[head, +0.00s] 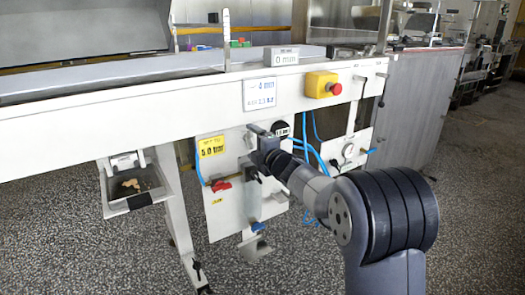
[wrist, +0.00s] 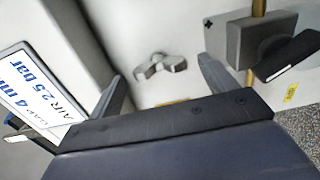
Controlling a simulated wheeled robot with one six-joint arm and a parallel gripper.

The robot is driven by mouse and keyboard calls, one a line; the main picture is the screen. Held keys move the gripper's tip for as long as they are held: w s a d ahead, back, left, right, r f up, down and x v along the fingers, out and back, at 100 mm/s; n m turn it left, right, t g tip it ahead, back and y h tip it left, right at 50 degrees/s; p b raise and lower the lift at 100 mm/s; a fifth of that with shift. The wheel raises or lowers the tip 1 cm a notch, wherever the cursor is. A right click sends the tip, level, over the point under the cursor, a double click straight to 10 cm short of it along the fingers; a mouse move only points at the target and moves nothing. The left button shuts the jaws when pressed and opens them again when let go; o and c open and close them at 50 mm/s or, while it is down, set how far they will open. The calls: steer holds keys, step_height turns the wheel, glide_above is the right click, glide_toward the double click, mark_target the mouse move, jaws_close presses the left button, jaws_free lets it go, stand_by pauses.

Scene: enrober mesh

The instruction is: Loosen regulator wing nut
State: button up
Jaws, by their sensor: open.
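The wing nut (wrist: 160,66) is a small grey two-lobed piece on the pale panel in the wrist view. It lies ahead of my gripper (wrist: 164,84), between the lines of its two fingers, with a visible gap to each finger. My gripper is open and empty. In the head view my gripper (head: 262,148) is at the white panel below the machine's beam, right of the yellow "5.0 bar" label (head: 211,146). I cannot make out the wing nut there. How far the fingertips are from the panel is hard to tell.
A grey block (wrist: 231,42) with a brass rod and a black part (wrist: 287,58) stands at the right in the wrist view. The white air label (wrist: 38,92) is at the left.

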steer(key=p+v, duration=0.1)
steer(key=v, duration=0.9)
steer(key=shift+p, duration=0.35)
steer(key=shift+w, duration=0.1)
steer(key=b+x, duration=0.2)
steer(key=x, duration=0.8)
steer(key=shift+w+a, duration=0.25)
